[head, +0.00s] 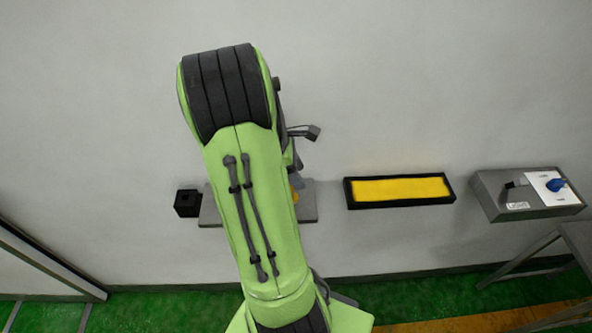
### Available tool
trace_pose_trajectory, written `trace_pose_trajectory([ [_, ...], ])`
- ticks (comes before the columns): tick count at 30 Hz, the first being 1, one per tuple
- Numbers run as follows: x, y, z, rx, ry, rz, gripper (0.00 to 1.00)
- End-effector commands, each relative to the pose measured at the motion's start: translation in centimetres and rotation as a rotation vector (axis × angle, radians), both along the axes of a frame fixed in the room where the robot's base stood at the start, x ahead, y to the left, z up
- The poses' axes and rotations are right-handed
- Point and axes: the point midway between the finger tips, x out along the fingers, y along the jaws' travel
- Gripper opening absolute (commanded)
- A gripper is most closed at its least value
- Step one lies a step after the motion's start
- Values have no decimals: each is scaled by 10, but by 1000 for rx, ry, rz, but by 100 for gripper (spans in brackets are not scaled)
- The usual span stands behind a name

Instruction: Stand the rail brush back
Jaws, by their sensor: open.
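My green arm fills the middle of the head view and hides much of what is behind it. Dark parts of my gripper (306,134) show past the arm's right edge, open; the rest of it is hidden. A grey shelf (308,209) on the wall sticks out on both sides of the arm. A small orange-yellow bit (294,196) shows at the arm's edge over the shelf; I cannot tell whether it belongs to the rail brush. No whole brush is visible. A small black open-topped box (187,204) is at the shelf's left end.
A black-framed yellow tray (400,204) is on the wall right of the shelf. Further right is a grey control box (487,193) with a blue knob (556,184). A metal table (577,236) stands at the right edge. The wall above is bare.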

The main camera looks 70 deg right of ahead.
Motion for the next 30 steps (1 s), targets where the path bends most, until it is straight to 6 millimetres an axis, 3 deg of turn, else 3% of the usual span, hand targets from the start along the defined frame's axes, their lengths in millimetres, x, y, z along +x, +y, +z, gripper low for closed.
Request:
trace_pose_trajectory([
  [5,1,0,8,-2,-1,1,51],
  [18,38,19,105,-2,-1,2,51],
  [30,47,29,119,-12,-28,-4,51],
])
